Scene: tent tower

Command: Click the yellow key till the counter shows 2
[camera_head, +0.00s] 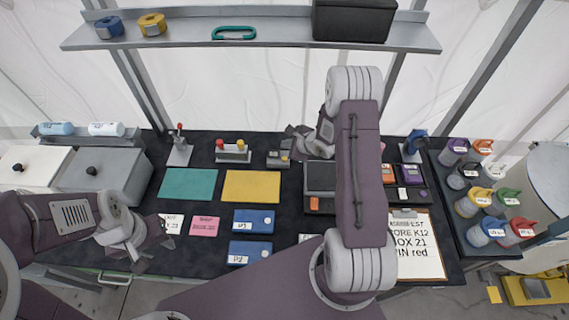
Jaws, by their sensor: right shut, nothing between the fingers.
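A small grey device (278,160) stands near the back middle of the dark table. It has a dark upper part and a small yellow patch at its top right; any number on it is too small to read. To its left, a grey box (233,155) carries a red knob and a yellow knob (240,143). My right gripper (292,131) is shut and empty, just above and behind the small grey device. I cannot tell whether it touches it. My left gripper (136,246) hangs at the left front of the table, away from both devices; its finger opening is unclear.
A teal mat (188,184), a yellow mat (251,186) and blue boxes (253,221) lie in front. A red-tipped lever (179,150) stands left. My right arm hides part of the table's right half. A shelf (260,32) spans the back above.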

